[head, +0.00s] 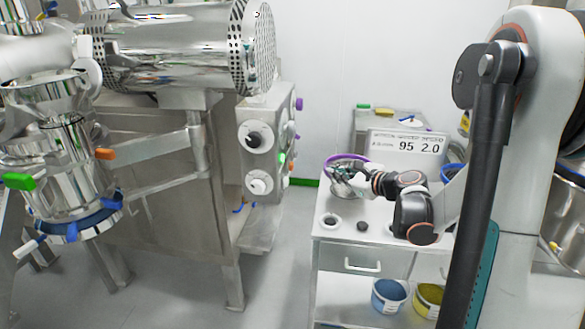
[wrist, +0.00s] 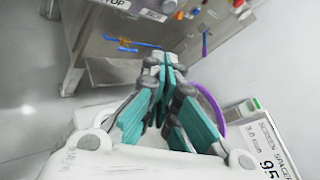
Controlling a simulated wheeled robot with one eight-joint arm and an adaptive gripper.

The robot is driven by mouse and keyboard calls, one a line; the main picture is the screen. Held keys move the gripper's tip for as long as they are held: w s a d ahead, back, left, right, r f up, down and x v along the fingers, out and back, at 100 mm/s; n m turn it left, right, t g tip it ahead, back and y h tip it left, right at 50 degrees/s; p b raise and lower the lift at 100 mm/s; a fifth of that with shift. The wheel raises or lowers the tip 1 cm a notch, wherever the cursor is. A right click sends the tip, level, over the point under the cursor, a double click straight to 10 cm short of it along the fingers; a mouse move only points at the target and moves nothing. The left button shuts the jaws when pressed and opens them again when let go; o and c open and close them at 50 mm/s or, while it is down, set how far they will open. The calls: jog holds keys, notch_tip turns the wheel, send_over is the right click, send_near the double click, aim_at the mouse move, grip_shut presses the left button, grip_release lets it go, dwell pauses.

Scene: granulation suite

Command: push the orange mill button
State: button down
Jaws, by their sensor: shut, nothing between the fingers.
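A small orange spot (head: 291,169) shows at the right edge of the grey control panel (head: 266,113) in the head view, below a green button (head: 281,159). It may be the orange mill button, but it is too small to be sure. My gripper (head: 342,176) is right of the panel, above the white cart and apart from the panel. In the wrist view my gripper (wrist: 165,62) has its teal-padded fingers closed with nothing between them. The wrist view shows the steel machine's lower edge beyond the fingertips.
The white cart (head: 335,257) holds a purple ring (head: 345,158) close to my gripper and a display (head: 408,146) behind it. Blue (head: 389,296) and yellow (head: 428,299) tubs stand on its lower shelf. Open floor (head: 279,275) lies between machine and cart. An orange handle (head: 104,154) is at left.

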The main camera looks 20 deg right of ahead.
jog(key=w+a, duration=0.5)
jog(key=a, duration=0.2)
dwell(0.3)
jog(key=shift+a, duration=0.25)
dwell(1.2)
jog(key=shift+w+a, duration=0.15)
jog(key=shift+a, duration=0.05)
jog(key=shift+w+a, duration=0.3)
jog(key=shift+a, duration=0.1)
dwell(0.9)
dwell(0.3)
jog(key=shift+s+d, duration=0.55)
jog(key=shift+d, duration=0.2)
jog(key=shift+d, duration=0.1)
jog(key=s+d, duration=0.1)
jog(key=d, duration=0.1)
jog(key=s+d, duration=0.1)
jog(key=d, duration=0.1)
jog(key=shift+s+b, duration=0.3)
jog(key=shift+s, duration=0.1)
